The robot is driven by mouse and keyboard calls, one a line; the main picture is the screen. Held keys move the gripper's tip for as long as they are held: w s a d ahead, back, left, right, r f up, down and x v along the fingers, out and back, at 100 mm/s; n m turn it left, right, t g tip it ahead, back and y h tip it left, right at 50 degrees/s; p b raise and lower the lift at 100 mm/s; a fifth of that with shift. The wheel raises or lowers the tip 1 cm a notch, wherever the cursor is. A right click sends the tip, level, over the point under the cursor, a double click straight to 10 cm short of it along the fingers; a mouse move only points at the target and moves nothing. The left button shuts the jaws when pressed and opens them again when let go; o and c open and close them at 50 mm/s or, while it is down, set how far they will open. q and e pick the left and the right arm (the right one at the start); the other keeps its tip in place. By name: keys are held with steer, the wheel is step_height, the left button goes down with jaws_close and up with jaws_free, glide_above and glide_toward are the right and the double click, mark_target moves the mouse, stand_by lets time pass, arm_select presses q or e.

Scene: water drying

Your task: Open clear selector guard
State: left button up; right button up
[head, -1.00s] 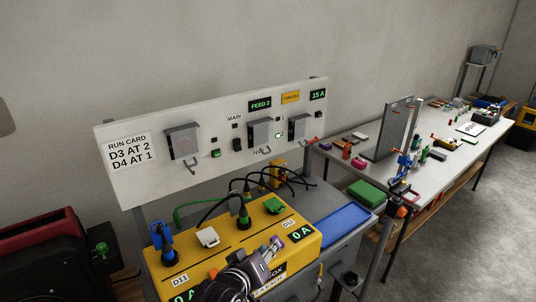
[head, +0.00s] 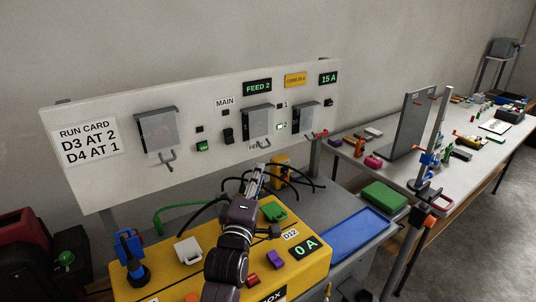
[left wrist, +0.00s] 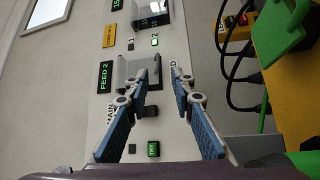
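The clear selector guard appears to be the middle see-through cover (head: 258,121) on the white upright panel, below the FEED 2 display. It hangs down, shut, over what sits behind it. In the left wrist view the same guard (left wrist: 136,72) shows just past my fingertips. My left gripper (head: 263,170) is in front of the panel, below the guard. In the left wrist view the left gripper (left wrist: 167,72) has its fingers apart with nothing between them. Contact with the guard cannot be told. My right gripper is not in view.
Similar guards hang at the panel's left (head: 155,131) and right (head: 306,115). A yellow box (head: 180,275) with plugs and cables stands below my left arm. A blue tray (head: 345,232) lies to its right. A cluttered white bench (head: 420,185) runs back right.

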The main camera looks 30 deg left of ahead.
mark_target(264, 129)
arm_select(q)
steer(key=p+x, duration=0.2)
steer(key=x, duration=0.9)
steer(key=shift+w+r, duration=0.15)
steer(key=shift+w, duration=0.05)
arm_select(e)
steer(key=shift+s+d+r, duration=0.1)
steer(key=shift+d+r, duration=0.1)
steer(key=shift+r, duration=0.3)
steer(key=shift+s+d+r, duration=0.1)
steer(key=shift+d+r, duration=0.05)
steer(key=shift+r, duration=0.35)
arm_select(q)
steer(key=shift+a, duration=0.1)
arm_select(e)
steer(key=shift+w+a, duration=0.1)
arm_select(q)
jaws_close()
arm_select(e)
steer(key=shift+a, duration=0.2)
